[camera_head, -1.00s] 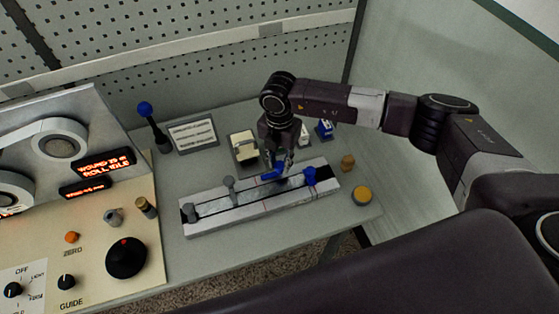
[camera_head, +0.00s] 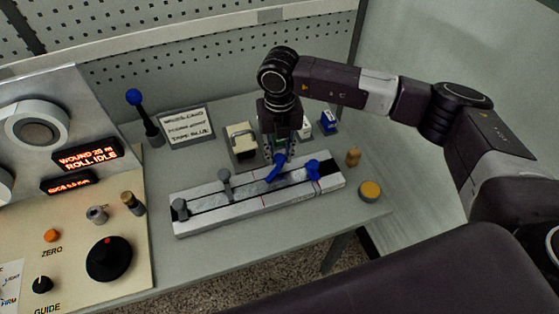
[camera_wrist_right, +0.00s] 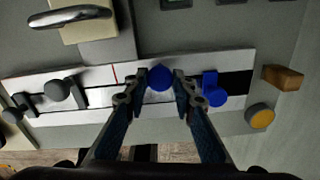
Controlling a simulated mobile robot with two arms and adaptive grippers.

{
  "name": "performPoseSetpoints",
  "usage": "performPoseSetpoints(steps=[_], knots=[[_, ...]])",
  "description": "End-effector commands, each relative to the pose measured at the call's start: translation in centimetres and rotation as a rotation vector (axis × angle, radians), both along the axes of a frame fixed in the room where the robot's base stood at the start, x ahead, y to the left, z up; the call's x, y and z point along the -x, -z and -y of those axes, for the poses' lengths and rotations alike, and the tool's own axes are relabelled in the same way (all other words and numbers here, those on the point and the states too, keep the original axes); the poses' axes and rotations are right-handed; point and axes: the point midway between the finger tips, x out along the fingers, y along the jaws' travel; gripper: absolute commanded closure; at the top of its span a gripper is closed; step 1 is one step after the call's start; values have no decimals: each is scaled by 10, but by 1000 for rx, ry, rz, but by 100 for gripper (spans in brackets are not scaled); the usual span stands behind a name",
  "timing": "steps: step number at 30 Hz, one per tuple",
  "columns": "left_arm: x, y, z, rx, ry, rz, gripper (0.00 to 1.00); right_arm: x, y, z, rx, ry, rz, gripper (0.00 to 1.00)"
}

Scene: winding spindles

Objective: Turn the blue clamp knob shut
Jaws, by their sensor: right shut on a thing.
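A pale slotted rail (camera_head: 215,222) lies on the bench. My right gripper (camera_head: 278,160) reaches down over its middle from behind and is shut on a blue knob (camera_head: 273,174). In the right wrist view the round top of this blue knob (camera_wrist_right: 159,77) sits between the two fingertips (camera_wrist_right: 160,82). The fingers hide its lower part in the head view. A second blue clamp piece (camera_head: 313,168) stands on the rail just to the right, and it also shows in the right wrist view (camera_wrist_right: 211,88). My left gripper is out of view.
Two grey clamp posts (camera_head: 225,182) (camera_head: 180,207) stand on the rail's left part. A wooden peg (camera_head: 353,157) and a yellow-topped disc (camera_head: 370,191) are to its right. A cream box (camera_head: 241,141) and a label plate (camera_head: 188,125) are behind. A control panel (camera_head: 75,245) fills the left.

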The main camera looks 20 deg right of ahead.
Motion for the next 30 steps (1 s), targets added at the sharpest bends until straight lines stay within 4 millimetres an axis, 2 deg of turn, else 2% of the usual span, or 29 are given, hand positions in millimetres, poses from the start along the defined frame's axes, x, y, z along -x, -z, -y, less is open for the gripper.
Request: performPoseSetpoints(steps=[1,15,24,30], knots=[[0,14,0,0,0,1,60,-2,5,0,-1,-43,5,100],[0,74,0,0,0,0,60,-2,5,0,0,-489,6,100],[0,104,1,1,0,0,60,-2,3,0,0,-742,6,100],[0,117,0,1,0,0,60,-1,1,0,0,-862,4,100]])
